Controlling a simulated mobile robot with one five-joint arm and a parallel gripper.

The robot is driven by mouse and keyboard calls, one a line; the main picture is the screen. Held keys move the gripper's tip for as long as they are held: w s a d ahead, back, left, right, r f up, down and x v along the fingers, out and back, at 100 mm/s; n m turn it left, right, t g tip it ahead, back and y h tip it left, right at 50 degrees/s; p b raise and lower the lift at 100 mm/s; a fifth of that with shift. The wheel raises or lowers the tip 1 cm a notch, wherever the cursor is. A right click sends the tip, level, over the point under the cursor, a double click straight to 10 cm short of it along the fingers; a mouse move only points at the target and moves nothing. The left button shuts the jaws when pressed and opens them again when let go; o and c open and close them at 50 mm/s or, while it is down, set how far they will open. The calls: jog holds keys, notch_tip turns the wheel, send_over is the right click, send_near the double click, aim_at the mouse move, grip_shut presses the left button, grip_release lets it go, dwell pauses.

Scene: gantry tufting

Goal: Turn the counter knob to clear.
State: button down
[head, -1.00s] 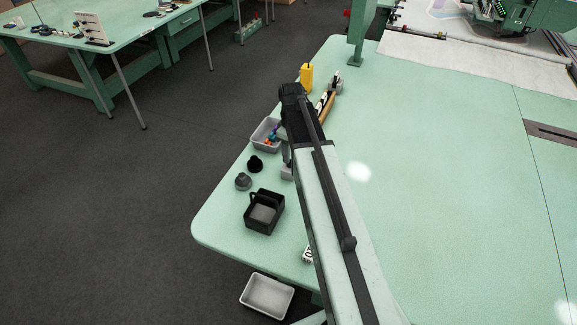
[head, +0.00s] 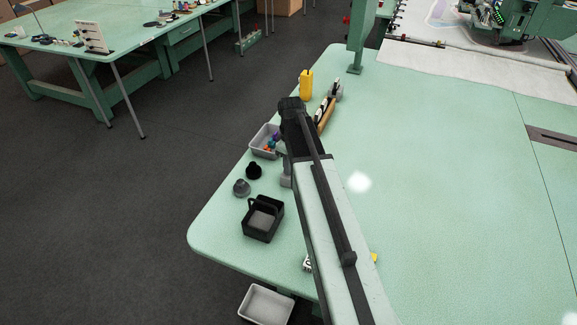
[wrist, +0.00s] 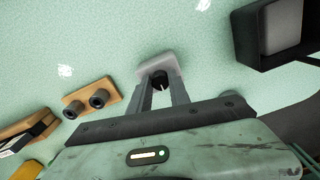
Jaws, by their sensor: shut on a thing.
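The counter is a small light grey block (wrist: 156,64) on the green table in the wrist view. Its round black knob (wrist: 160,80) faces the camera and carries a white pointer line. My gripper (wrist: 160,88) has one finger on each side of the knob and is shut on it. The fingers cover the knob's sides, and any marks around it cannot be read. In the head view, my arm hides the gripper tips and the knob. A grey piece beside the arm (head: 286,174) may be part of the counter, but I cannot tell.
A wooden block with two grey cylinders (wrist: 91,97) stands left of the counter in the wrist view. A black bin (head: 263,218), dark round pieces (head: 254,171), a grey tray (head: 264,141) and a yellow bottle (head: 306,85) stand along the table's left side. The table right of my arm is mostly clear.

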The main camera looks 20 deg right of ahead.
jog(key=m, duration=1.2)
jog(key=shift+a, duration=0.1)
jog(key=m, duration=0.5)
jog(key=shift+m, duration=0.4)
jog(key=m, duration=0.5)
jog(key=shift+a+m, duration=0.1)
jog(key=shift+m, duration=0.2)
jog(key=c, duration=1.2)
grip_release()
